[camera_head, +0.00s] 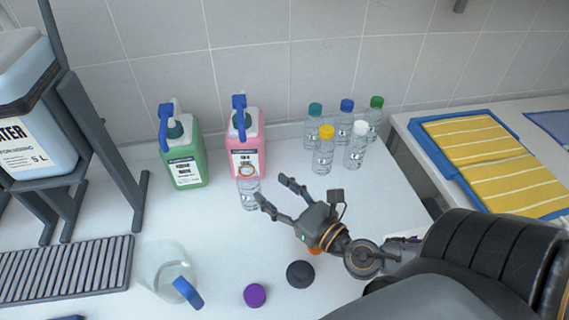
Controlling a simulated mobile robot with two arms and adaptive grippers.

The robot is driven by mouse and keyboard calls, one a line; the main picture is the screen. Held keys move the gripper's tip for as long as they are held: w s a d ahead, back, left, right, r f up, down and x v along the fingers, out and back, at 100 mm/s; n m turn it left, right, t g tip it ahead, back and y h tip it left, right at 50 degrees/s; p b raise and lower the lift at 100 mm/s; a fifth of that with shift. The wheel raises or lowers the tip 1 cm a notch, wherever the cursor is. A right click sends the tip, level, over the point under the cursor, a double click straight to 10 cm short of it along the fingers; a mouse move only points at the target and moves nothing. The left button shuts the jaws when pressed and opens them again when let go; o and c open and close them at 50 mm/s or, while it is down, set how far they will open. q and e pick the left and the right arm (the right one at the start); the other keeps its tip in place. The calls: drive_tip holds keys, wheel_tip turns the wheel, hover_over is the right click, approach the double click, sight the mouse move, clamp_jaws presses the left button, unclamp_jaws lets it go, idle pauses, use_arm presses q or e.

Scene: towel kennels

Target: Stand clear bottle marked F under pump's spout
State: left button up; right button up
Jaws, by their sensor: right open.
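A clear bottle (249,195) stands upright on the white counter, directly in front of the pink pump container (246,150). Its top is at the container's front, below the blue pump head (239,108); its letter is too small to read. A green container (182,158) with a blue pump stands to the left. My right gripper (277,191) is open and empty, just right of the bottle, its fingers pointing toward it. I cannot tell whether a fingertip touches it. Several clear bottles with coloured caps (323,155) stand in a group at the back right. My left gripper is out of view.
A clear jug (166,269) with a blue handle stands at the front left, beside a grey slatted rack (68,270). A purple cap (255,295) and a black cap (300,274) lie in front. A water tank (35,110) is on a stand. A tray of yellow towels (478,150) is right.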

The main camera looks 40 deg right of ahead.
drive_tip(key=shift+s+d, duration=0.2)
drive_tip(key=shift+s, duration=1)
drive_tip(key=shift+r, duration=0.1)
